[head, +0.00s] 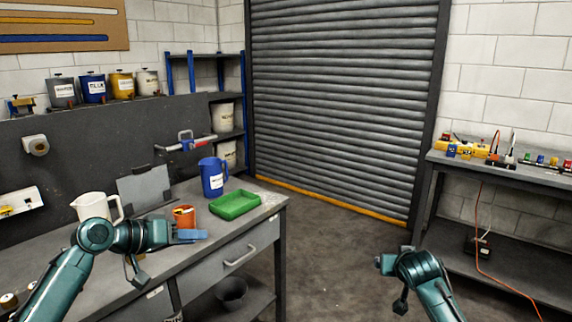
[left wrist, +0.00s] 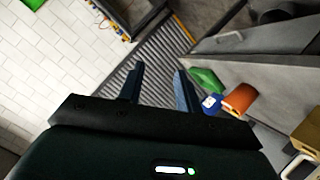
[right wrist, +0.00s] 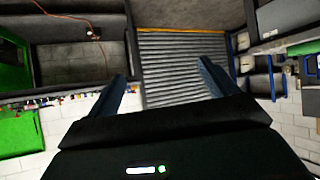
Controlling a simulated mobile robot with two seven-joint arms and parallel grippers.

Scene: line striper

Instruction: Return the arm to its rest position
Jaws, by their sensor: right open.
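My left gripper (head: 190,236) is held over the front of the left workbench, pointing right, with the orange can (head: 184,216) just behind it in the head view. In the left wrist view its two fingers (left wrist: 160,88) stand apart with nothing between them. My right gripper (head: 392,262) is at the lower right of the head view, over the floor between the benches. In the right wrist view its fingers (right wrist: 162,85) are wide apart and empty.
The left workbench (head: 262,212) holds a blue jug (head: 212,178), a green tray (head: 235,205) and a white pitcher (head: 97,207). A right bench (head: 510,176) carries small items and an orange cord (head: 480,235). The floor (head: 330,240) before the roller shutter (head: 345,100) is clear.

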